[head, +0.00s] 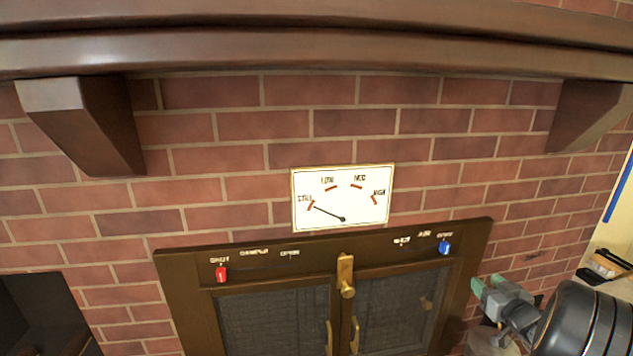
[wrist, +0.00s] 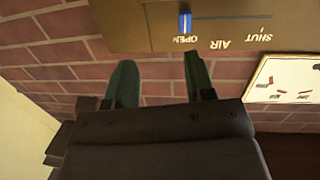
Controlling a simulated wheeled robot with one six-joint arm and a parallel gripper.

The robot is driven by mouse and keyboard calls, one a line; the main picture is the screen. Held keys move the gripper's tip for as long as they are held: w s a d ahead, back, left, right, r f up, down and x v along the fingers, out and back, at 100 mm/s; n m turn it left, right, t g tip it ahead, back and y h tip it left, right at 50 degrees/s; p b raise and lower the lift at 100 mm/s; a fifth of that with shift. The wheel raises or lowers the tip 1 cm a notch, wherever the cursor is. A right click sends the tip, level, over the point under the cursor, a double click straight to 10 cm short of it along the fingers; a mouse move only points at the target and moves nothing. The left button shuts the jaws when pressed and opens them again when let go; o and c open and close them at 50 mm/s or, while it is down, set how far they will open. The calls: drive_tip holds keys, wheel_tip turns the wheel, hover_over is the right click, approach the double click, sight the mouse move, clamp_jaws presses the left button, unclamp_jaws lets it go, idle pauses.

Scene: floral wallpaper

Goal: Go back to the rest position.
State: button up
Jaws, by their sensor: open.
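My gripper (head: 487,287) is at the lower right of the head view, beside the right edge of the dark stove front (head: 320,247). In the wrist view my gripper (wrist: 155,78) shows two green fingers apart with nothing between them. A blue slider knob (head: 444,247) sits at the right of the stove's top band, by the lettering AIR and OPEN. It also shows in the wrist view (wrist: 185,22), beyond the fingertips and apart from them, beside OPEN.
A red knob (head: 221,274) sits at SHUT on the left. A brass latch (head: 346,276) is between the mesh doors. A dial (head: 342,198) has its needle near STALL. A wooden mantel (head: 320,55) with brackets juts out above. A pale surface with small items (head: 607,264) is at right.

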drive_tip(key=s+d+f+m+g+h, duration=0.3)
drive_tip(key=d+f+g+h, duration=0.1)
drive_tip(key=f, duration=0.1)
drive_tip(key=s+a+m+g+h+p, duration=0.1)
drive_tip(key=s+a+m+g+p, duration=0.1)
drive_tip(key=s+a+g, duration=0.4)
drive_tip(key=s+a+r+n+g+y+p, duration=0.1)
drive_tip(key=s+a+r+p, duration=0.1)
drive_tip(key=a, duration=0.7)
drive_tip(key=s+a+r+n+g+y+p, duration=0.1)
drive_tip(key=s+a+r+n+y+p, duration=0.1)
drive_tip(key=s+a+r, duration=0.2)
drive_tip(key=s+a+r+n+g+y+p, duration=0.1)
drive_tip(key=a+r, duration=0.7)
drive_tip(key=a, duration=0.8)
drive_tip(key=shift+s+n+y+p, duration=0.3)
drive_tip(key=shift+s+y+p, duration=0.3)
drive_tip(key=shift+s, duration=0.5)
drive_tip(key=shift+c, duration=0.6)
drive_tip(key=shift+a, duration=0.1)
